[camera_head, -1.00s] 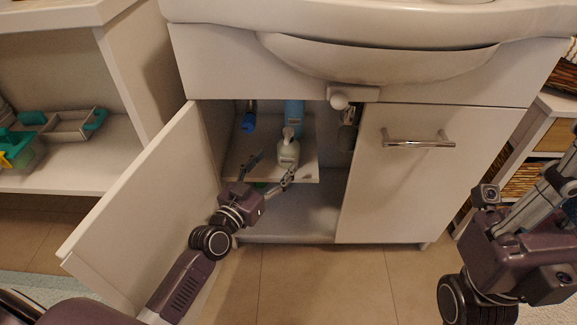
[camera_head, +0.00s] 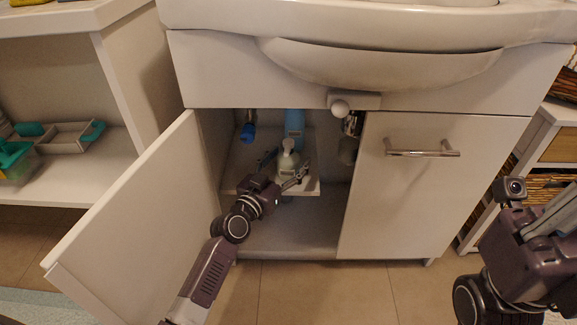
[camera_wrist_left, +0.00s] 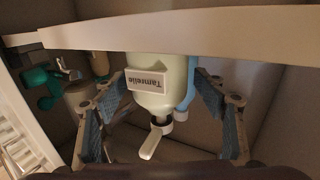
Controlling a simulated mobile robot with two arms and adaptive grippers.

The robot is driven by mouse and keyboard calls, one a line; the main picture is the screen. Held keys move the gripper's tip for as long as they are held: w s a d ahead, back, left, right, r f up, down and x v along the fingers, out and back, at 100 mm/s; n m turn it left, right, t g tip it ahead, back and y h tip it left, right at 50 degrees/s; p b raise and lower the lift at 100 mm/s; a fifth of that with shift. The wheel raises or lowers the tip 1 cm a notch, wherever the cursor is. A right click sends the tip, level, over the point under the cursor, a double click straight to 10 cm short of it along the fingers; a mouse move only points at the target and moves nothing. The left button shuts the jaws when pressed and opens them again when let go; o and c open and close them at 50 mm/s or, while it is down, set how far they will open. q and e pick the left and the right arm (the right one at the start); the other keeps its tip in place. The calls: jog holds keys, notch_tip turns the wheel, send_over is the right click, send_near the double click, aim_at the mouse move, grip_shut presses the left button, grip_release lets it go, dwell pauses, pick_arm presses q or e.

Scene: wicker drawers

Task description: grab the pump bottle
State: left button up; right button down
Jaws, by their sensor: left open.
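The pump bottle (camera_head: 288,160) is pale with a white pump head. It stands upright on the inner shelf of the open cabinet. My left gripper (camera_head: 281,172) is open, with its fingers on either side of the bottle's lower part in the head view. In the left wrist view the bottle (camera_wrist_left: 152,85) appears upside down between the open fingers (camera_wrist_left: 165,112), with a label on it and its pump pointing down. Gaps show between it and both fingers.
A blue bottle (camera_head: 294,124) stands behind the pump bottle. The shelf (camera_head: 238,165) and its front edge are close to my left gripper. The open door (camera_head: 135,215) is left of my arm. The closed door (camera_head: 430,190) is at right, and pipework (camera_head: 349,135) hangs behind.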

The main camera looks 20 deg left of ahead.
pick_arm(q)
jog(key=c, duration=1.5)
jog(key=shift+c, duration=0.5)
jog(key=shift+r, duration=0.2)
